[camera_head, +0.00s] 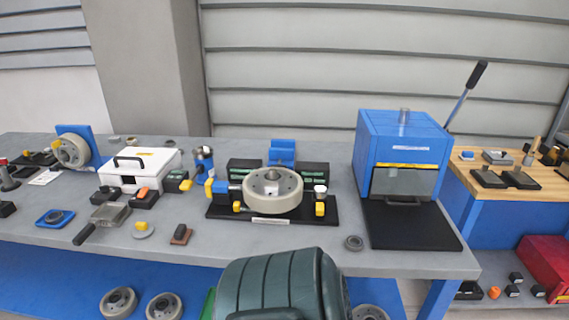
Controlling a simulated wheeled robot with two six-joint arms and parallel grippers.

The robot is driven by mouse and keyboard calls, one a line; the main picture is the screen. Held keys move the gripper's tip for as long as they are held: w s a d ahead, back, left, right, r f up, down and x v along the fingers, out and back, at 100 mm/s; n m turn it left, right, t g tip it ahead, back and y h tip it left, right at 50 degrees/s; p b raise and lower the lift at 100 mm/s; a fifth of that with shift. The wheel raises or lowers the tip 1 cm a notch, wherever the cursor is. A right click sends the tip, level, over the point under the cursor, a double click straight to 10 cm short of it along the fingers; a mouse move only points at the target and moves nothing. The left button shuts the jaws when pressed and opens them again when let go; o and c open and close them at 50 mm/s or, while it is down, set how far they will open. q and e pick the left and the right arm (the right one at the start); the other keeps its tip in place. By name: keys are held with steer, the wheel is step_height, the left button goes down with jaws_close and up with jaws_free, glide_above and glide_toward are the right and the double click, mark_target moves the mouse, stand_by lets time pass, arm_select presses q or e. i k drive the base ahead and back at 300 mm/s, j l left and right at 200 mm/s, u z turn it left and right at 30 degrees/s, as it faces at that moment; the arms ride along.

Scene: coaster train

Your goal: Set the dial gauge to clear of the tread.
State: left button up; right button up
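A grey wheel (273,188) with a pale tread sits on a black fixture base (228,211) at the middle of the grey bench. A small white-topped part (320,190) stands at the fixture's right end above a yellow block (320,208), close beside the wheel. It may be the dial gauge, but its face is too small to read. I cannot tell whether it touches the tread. Blue and yellow parts (220,187) stand at the fixture's left end. Neither of my grippers is in view.
A blue press-like box (403,140) with a lever stands right of the fixture. A white case (140,166) and small tools lie left. A dark green ribbed shape (280,285) blocks the bottom centre.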

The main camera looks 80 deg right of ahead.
mark_target(319, 200)
steer(key=k+z, duration=0.35)
steer(key=z, duration=0.15)
steer(key=k+l+z, duration=0.3)
steer(key=z, duration=1.7)
steer(key=k+z, duration=0.15)
steer(key=z, duration=0.3)
steer(key=k+j+z, duration=0.1)
steer(key=z, duration=0.35)
steer(key=k+l, duration=0.05)
